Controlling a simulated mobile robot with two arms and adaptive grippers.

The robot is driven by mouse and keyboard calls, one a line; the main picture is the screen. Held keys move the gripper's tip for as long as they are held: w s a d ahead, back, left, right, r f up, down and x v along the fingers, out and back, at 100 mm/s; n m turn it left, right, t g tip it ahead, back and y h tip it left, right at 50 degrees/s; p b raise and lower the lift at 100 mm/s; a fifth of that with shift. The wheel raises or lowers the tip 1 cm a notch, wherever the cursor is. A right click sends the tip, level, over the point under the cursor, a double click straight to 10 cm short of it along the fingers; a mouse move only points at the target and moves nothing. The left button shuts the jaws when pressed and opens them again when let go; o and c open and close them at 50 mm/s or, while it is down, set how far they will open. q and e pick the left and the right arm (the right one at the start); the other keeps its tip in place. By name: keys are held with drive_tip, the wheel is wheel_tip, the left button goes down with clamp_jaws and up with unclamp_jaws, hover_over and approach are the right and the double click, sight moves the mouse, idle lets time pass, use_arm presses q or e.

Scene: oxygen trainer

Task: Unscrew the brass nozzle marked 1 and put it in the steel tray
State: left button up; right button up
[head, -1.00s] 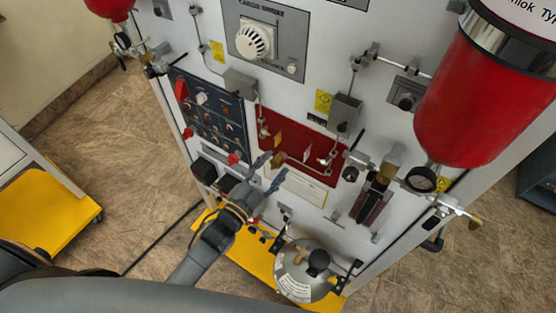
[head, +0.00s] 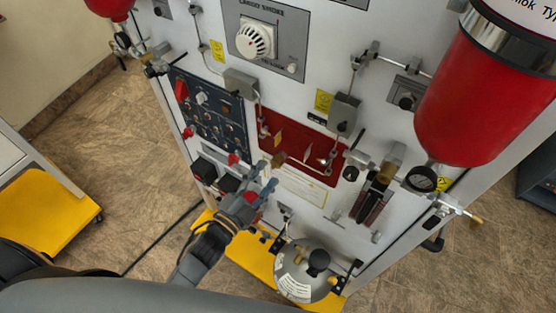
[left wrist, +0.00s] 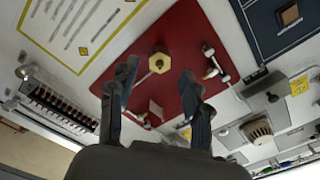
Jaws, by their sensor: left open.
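A brass nozzle (head: 279,159) sits on the red panel (head: 310,148) of the upright trainer board. In the left wrist view the nozzle (left wrist: 158,62) shows as a hexagonal brass piece beyond the fingertips, roughly between them; its number cannot be read. My left gripper (head: 267,175) is open and empty, just below and left of the nozzle in the head view, apart from it. Its two fingers (left wrist: 160,82) also frame the lower middle of the left wrist view. My right gripper and a steel tray cannot be made out.
Small valves and fittings (left wrist: 212,62) sit beside the nozzle on the red panel. A dark switch panel (head: 208,115) is to its left. A large red bottle (head: 470,105) juts out at right. A silver round vessel (head: 300,275) stands on the yellow base (head: 250,262) below.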

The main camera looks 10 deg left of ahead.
use_arm(q)
drive_tip(key=m, duration=0.3)
drive_tip(key=m+b, duration=0.1)
drive_tip(key=m, duration=0.2)
drive_tip(key=shift+m, duration=0.3)
